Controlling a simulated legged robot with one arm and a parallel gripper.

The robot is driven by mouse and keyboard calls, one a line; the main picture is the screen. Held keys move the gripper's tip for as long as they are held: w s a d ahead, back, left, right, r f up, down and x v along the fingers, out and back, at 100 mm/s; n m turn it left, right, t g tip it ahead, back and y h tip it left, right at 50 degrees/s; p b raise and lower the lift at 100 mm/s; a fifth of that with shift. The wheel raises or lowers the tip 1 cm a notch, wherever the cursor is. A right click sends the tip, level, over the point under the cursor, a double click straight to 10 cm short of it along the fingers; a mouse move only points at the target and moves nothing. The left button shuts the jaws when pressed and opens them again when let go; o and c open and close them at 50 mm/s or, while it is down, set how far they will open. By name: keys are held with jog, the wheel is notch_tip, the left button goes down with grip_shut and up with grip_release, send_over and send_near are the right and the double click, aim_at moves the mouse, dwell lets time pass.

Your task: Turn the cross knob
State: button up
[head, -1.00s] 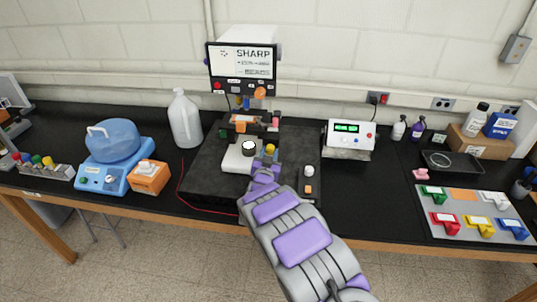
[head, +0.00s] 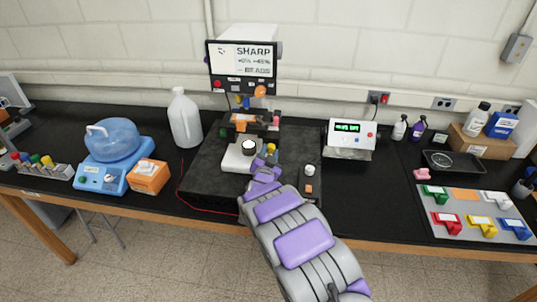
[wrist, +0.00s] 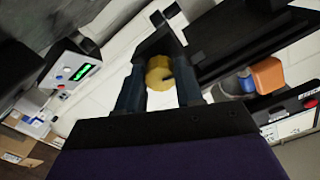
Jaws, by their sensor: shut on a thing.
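A yellow lobed knob (wrist: 159,73), which looks like the cross knob, sits between the two dark fingers of my gripper (wrist: 158,88) in the wrist view. The fingers are shut on it. In the head view the yellow knob (head: 270,147) is small, at the right side of the instrument on the dark platform. My gripper (head: 266,160) reaches it from the front right, and its purple and grey arm hides part of the platform. The screen reading SHARP (head: 242,58) stands above the instrument.
An orange knob (head: 260,91) is under the screen. A small control block (head: 308,182) is to the right. A white box with a green display (head: 349,137) stands farther right.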

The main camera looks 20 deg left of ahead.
jog(key=o, duration=1)
jog(key=shift+s, duration=0.15)
jog(key=v, duration=1.7)
jog(key=shift+a+f+p, duration=0.1)
jog(key=shift+f+p, duration=0.05)
jog(key=shift+p, duration=0.25)
